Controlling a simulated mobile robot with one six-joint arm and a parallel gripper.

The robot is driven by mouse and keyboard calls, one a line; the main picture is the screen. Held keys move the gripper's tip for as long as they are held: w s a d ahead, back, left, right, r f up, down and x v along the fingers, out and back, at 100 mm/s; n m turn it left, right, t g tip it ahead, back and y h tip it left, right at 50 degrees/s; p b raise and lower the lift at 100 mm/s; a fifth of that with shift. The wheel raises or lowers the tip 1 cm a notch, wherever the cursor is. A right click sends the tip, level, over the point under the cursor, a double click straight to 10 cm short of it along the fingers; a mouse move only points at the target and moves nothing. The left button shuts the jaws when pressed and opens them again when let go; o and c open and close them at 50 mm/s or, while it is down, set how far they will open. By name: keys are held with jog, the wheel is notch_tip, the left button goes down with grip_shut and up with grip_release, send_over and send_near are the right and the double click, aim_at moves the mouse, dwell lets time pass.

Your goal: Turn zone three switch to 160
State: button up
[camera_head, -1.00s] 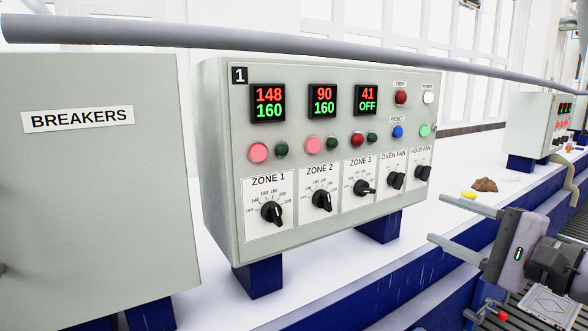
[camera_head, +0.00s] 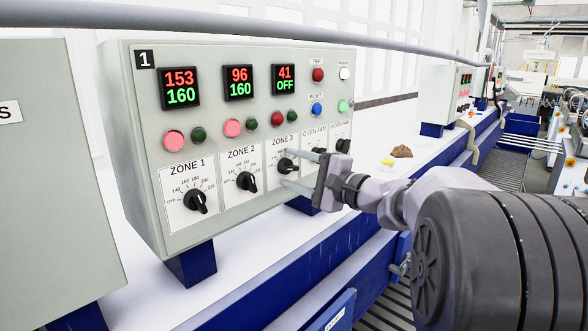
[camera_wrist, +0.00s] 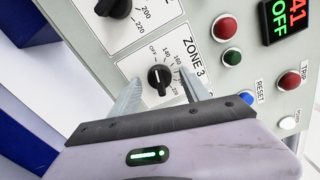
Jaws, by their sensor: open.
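The zone 3 switch (camera_head: 287,165) is a black rotary knob on the grey control panel (camera_head: 145,235), under a display (camera_head: 283,79) reading 41 in red over OFF in green. Its dial is marked OFF to 220. In the wrist view the knob (camera_wrist: 160,78) shows a white mark on its lower part. My gripper (camera_head: 284,166) is open and faces the panel. In the wrist view its two fingertips (camera_wrist: 160,74) lie on either side of the knob, with visible gaps. I cannot tell whether the tips reach past the knob's face.
The zone 2 knob (camera_head: 246,181) and zone 1 knob (camera_head: 196,201) are to the left; both displays show 160 in green. The oven fan knob (camera_head: 314,153) is close on the right. Red, green and blue buttons sit above. A grey pipe (camera_head: 200,18) crosses above the panel.

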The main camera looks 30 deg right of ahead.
grip_shut()
jog(key=m+p, duration=0.1)
jog(key=m, duration=0.5)
jog(key=shift+p, duration=0.3)
jog(key=m+p, duration=0.3)
jog(key=m, duration=0.2)
jog(key=shift+m, duration=0.3)
dwell(0.3)
grip_release()
